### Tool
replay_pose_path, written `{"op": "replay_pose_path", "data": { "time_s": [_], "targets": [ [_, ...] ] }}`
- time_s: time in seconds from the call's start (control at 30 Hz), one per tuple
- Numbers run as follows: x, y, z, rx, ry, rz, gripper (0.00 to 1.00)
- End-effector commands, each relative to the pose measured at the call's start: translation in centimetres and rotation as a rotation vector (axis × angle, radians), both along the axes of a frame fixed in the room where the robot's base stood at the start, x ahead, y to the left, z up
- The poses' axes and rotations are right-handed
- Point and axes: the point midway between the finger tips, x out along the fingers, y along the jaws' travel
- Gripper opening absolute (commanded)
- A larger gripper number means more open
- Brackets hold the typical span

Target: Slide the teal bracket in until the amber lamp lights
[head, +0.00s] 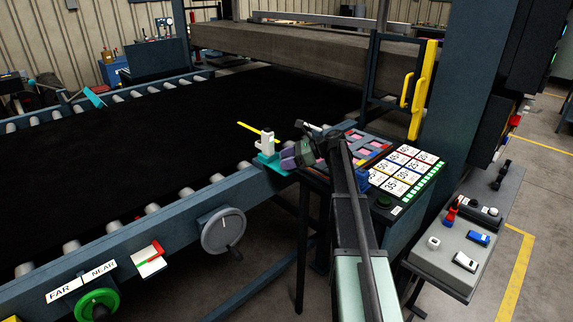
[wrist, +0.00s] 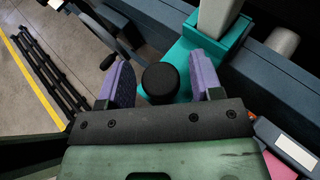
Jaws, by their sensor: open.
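The teal bracket (head: 266,158) sits on the near side rail of the belt bed and carries a pale upright block with a yellow rod on top. In the wrist view the teal bracket (wrist: 236,42) has a round black knob (wrist: 160,82) at its near end. My gripper (head: 287,158) is at the bracket's right end. Its purple fingers stand apart on either side of the knob in the wrist view (wrist: 161,62), with gaps visible. I cannot make out a lit amber lamp.
A grey handwheel (head: 223,231) and a red-handled lever (head: 152,258) are on the near rail. A panel of numbered cards (head: 403,172) stands right of my arm. A second teal piece (head: 95,97) is on the far rail. The black belt (head: 190,130) is clear.

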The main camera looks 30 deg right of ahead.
Motion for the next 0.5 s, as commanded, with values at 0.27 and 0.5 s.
{"op": "replay_pose_path", "data": {
  "time_s": [0.27,0.5],
  "targets": [
    [0.1,0.2,-0.03,0.0,0.0,0.0,0.56],
    [0.09,0.19,-0.03,0.0,0.0,0.0,0.2]
  ]
}}
